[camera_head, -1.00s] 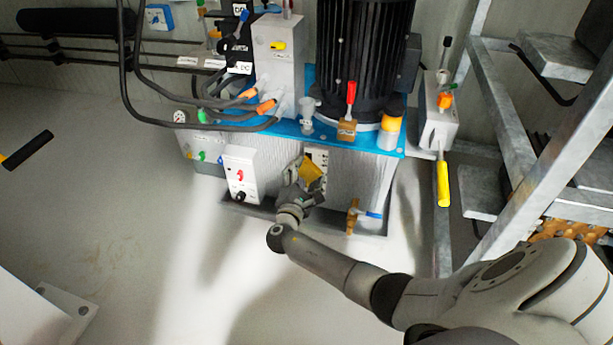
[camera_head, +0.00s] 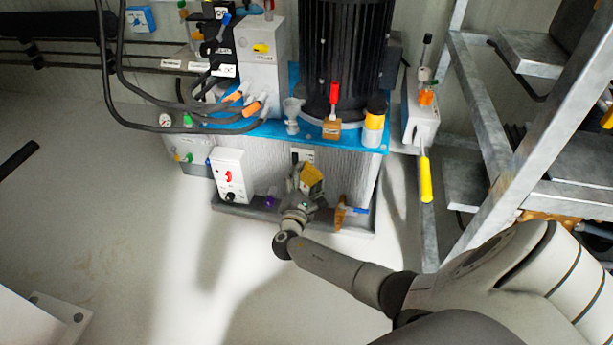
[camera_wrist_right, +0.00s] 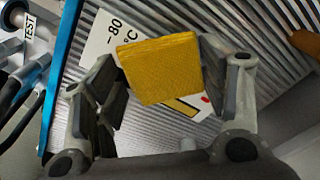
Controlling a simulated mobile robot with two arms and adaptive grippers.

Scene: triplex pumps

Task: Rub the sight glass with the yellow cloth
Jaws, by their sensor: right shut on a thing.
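My right gripper (camera_head: 304,187) is shut on the yellow cloth (camera_head: 312,178), a small folded pad, in front of the ribbed tank wall. In the right wrist view the cloth (camera_wrist_right: 160,68) sits between the two fingers (camera_wrist_right: 172,90). The sight glass is on a white plate (camera_head: 301,153) on the tank front, and the cloth hides part of it. In the right wrist view this plate (camera_wrist_right: 100,42) shows "80 °C" and lies behind the cloth. Whether the cloth touches it I cannot tell. My left gripper is not in view.
A white switch box (camera_head: 229,175) stands left of the gripper. A brass valve with a blue handle (camera_head: 342,212) is close on the right. A grey drip tray (camera_head: 260,216) runs below. A yellow lever (camera_head: 425,178) and metal frame (camera_head: 480,120) stand further right.

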